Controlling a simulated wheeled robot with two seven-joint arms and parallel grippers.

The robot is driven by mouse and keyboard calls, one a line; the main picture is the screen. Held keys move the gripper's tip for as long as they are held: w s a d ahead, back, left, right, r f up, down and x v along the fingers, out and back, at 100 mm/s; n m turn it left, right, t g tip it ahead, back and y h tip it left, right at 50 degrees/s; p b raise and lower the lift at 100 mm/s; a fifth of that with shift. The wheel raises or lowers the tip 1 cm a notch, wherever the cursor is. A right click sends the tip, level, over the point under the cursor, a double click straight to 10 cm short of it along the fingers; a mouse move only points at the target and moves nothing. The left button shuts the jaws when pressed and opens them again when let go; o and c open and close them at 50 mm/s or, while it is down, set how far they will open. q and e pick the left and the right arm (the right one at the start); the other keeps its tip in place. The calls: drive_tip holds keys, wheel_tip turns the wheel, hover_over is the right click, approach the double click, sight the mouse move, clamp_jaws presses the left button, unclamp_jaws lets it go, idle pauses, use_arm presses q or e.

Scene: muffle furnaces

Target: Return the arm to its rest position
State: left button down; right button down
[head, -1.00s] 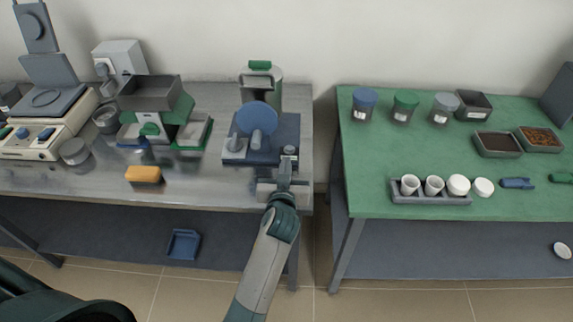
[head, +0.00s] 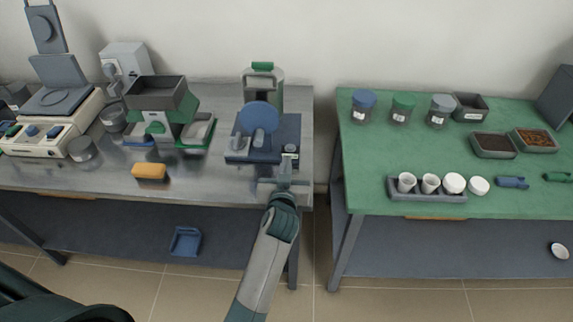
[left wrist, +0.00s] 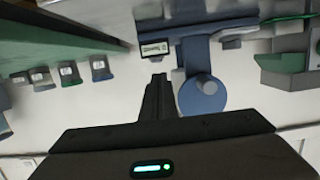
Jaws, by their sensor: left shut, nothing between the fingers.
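My left arm comes up from the bottom middle of the head view. Its gripper (head: 285,170) is at the front edge of the steel bench, in front of the blue device with a round disc (head: 259,117). The fingers are closed with nothing between them. In the left wrist view the shut fingers (left wrist: 158,92) point towards a small display (left wrist: 155,47), beside the blue disc (left wrist: 202,95). From these views I cannot tell whether the fingertips touch the device. My right gripper is not in view.
The steel bench (head: 215,177) also holds a balance-like instrument (head: 50,125), a grey-green hopper device (head: 157,97) and a yellow block (head: 150,171). A green-topped table (head: 365,188) on the right carries jars, trays and a cup rack (head: 427,196). A floor gap separates them.

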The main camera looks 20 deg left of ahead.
use_arm(q)
drive_tip(key=shift+d, duration=0.2)
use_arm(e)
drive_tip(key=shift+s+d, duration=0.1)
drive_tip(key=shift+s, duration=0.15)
